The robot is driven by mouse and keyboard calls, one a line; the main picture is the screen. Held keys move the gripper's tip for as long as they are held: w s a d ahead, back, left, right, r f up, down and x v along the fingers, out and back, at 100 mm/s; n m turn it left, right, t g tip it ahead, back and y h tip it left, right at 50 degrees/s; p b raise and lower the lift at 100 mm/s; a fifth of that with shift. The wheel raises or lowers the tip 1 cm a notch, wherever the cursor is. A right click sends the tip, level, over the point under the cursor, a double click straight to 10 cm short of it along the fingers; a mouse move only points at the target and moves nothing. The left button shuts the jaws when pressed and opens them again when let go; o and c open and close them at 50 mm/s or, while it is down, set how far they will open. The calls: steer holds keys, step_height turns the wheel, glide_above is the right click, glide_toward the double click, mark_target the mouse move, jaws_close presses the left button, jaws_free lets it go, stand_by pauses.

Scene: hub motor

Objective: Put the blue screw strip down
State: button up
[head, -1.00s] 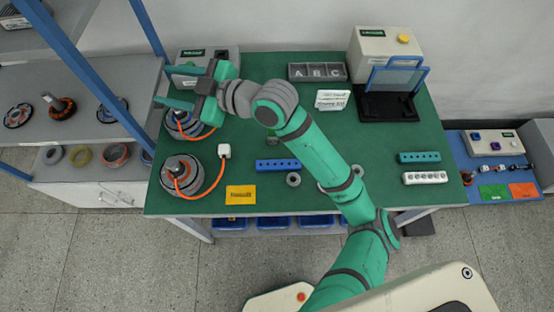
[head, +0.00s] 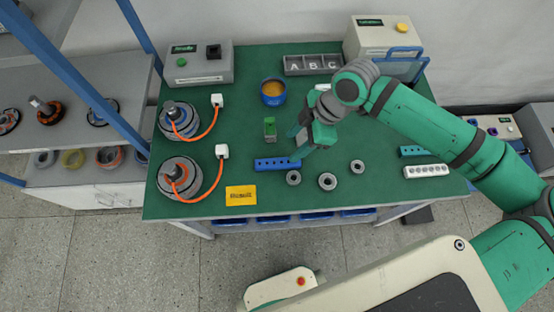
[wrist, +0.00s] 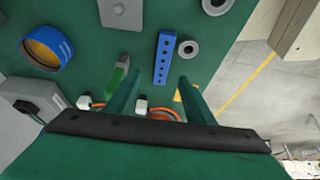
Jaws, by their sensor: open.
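The blue screw strip (head: 277,163), a bar with a row of dark holes, lies flat on the green table near its front middle. My gripper (head: 297,144) is open and empty in the head view, above and just beside the strip's right end. In the wrist view the blue screw strip (wrist: 164,58) lies beyond the open fingertips of my gripper (wrist: 160,84), its near end in line with the gap between them. No contact between fingers and strip can be made out.
Several grey rings, one a ring (head: 327,181), lie to the right. Two motors with orange cables, one a motor (head: 180,178), stand left. A yellow card (head: 241,195) lies in front.

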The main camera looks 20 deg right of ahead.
mark_target(278, 162)
steer(key=x, duration=0.5)
steer(key=shift+s+x, duration=0.15)
steer(key=shift+x, duration=1.2)
steer(key=shift+s+x, duration=0.1)
steer(key=shift+x, duration=1.2)
steer(key=shift+a, duration=0.15)
jaws_close()
steer(key=shift+r, duration=0.1)
